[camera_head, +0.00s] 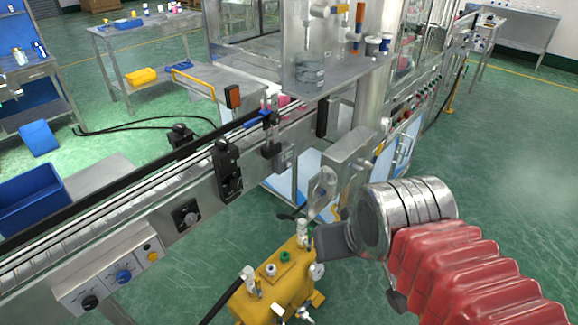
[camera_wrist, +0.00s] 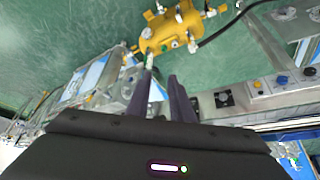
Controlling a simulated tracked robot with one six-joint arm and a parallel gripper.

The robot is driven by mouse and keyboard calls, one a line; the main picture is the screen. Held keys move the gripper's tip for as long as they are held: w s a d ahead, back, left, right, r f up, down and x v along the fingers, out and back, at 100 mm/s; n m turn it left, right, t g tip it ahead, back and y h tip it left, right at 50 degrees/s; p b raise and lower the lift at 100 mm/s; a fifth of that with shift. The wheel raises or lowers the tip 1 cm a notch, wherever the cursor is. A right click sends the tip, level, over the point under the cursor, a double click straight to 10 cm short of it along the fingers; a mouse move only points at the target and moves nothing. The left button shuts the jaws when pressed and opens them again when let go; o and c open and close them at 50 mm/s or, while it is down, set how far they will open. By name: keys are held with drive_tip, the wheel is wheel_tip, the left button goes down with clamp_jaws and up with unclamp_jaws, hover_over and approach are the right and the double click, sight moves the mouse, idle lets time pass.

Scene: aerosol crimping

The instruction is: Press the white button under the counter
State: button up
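I cannot make out a white button for certain in either view. Below the conveyor edge at the lower left of the head view is a steel control box (camera_head: 108,280) with a black knob (camera_head: 90,302), a blue knob (camera_head: 124,276) and a yellow button (camera_head: 152,256). The blue knob (camera_wrist: 282,80) also shows at the right of the wrist view. My gripper (camera_wrist: 160,77) shows two dark fingers with a gap between them and nothing held. In the head view my arm reaches in from the lower right, apart from the control box.
A yellow tank unit (camera_head: 276,287) with valves and a gauge stands on the floor between my gripper and the control box. The conveyor (camera_head: 150,195) runs diagonally, with a black switch unit (camera_head: 228,170) on its side. Green floor is clear at the right.

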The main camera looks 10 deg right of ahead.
clamp_jaws()
idle(1.2)
